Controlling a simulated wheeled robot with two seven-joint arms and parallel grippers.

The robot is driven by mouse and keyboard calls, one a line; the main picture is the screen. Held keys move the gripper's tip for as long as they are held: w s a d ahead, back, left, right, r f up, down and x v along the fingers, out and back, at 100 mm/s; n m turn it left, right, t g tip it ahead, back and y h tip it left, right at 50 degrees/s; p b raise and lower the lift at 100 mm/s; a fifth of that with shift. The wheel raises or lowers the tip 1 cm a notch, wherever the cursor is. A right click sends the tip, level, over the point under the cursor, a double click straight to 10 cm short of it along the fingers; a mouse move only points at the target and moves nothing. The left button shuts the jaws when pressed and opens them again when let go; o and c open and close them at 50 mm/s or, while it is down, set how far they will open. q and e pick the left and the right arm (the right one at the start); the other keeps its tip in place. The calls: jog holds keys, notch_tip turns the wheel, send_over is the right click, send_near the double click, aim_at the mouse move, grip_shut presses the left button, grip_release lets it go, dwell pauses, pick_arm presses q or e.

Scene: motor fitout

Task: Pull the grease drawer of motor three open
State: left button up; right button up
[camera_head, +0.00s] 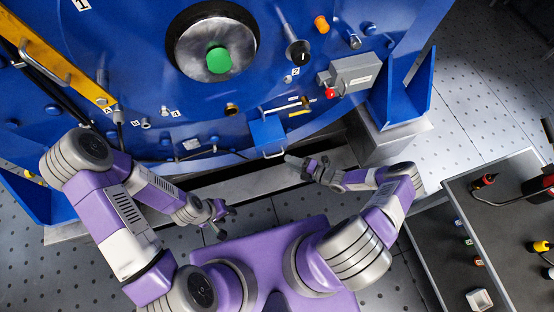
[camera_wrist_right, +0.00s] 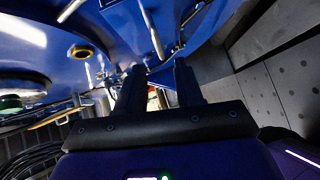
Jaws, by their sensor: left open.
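The blue motor housing (camera_head: 140,45) fills the upper part of the head view. A small blue drawer-like box (camera_head: 268,133) with a silver bar handle (camera_head: 274,156) sits low on its front; I cannot read a motor number on it. My right gripper (camera_head: 296,161) is just right of that handle; the head view does not show whether they touch. In the right wrist view its two dark fingers (camera_wrist_right: 160,85) stand apart, with bright metal parts beyond the gap. My left gripper (camera_head: 224,214) is open and empty, low and left of the box.
A grey box with a red button (camera_head: 354,72), a black-knobbed lever (camera_head: 299,53) and thin rods are on the housing near the drawer. A blue bracket (camera_head: 403,100) stands right of it. A dark tool cart (camera_head: 500,225) is at lower right.

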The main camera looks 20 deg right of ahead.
jog(key=r+b+x, duration=0.1)
jog(key=x, duration=0.5)
jog(key=shift+w+a+f, duration=0.15)
jog(key=shift+a+f, duration=0.15)
jog(key=shift+f, duration=0.25)
grip_shut()
